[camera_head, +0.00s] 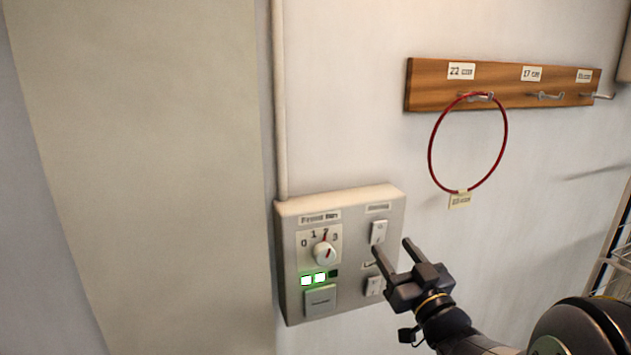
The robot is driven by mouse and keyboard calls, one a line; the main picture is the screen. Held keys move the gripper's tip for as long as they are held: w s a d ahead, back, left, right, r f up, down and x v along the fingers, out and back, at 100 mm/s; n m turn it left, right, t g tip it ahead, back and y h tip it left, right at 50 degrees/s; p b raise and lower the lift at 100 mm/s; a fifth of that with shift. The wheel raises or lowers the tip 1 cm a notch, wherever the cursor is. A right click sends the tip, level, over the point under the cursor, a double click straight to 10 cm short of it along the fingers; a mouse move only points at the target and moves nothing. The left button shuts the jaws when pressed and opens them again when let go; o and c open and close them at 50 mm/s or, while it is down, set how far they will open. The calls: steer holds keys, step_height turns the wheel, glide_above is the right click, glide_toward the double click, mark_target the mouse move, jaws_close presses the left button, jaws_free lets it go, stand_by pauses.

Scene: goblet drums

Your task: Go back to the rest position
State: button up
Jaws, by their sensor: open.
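My gripper (391,245) is at the lower right, its two dark fingers spread apart with nothing between them. Its fingers point up and to the left, in front of the right edge of a grey control box (293,251) on the wall. Two lit green-edged squares (313,280) show under the dial, beside a dark one. A rocker switch (378,232) shows above the left finger, and another switch (374,286) is partly hidden by the gripper.
A wooden hook rail (430,88) with number labels is on the wall at upper right. A red ring (431,140) with a tag hangs from its left hook. A wire rack (617,262) stands at the right edge. A pipe (280,100) runs up from the box.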

mark_target(380, 227)
steer(key=x, duration=0.4)
steer(key=shift+w+a+r+p, duration=0.1)
steer(key=shift+w+a+p, duration=0.1)
steer(key=shift+p, duration=0.15)
steer(key=shift+d, duration=0.1)
steer(key=shift+p, duration=0.35)
steer(key=shift+f+b, duration=0.2)
steer(key=shift+b, duration=0.25)
steer(key=b+v, duration=0.2)
steer(key=v, duration=0.9)
steer(key=p+x, duration=0.1)
steer(key=x, duration=0.6)
steer(key=p+x, duration=0.1)
steer(key=x, duration=0.3)
steer(key=shift+w+r+p, duration=0.1)
steer(key=shift+r+p, duration=0.25)
steer(key=shift+r+g+p, duration=0.15)
steer(key=shift+g+p, duration=0.15)
steer(key=shift+p, duration=1.45)
steer(key=g+p, duration=0.1)
steer(key=p, duration=0.2)
steer(key=g+p, duration=0.1)
steer(key=p, duration=0.2)
steer(key=shift+r+h+p, duration=0.25)
steer(key=shift+h+p, duration=0.1)
steer(key=shift+h, duration=0.05)
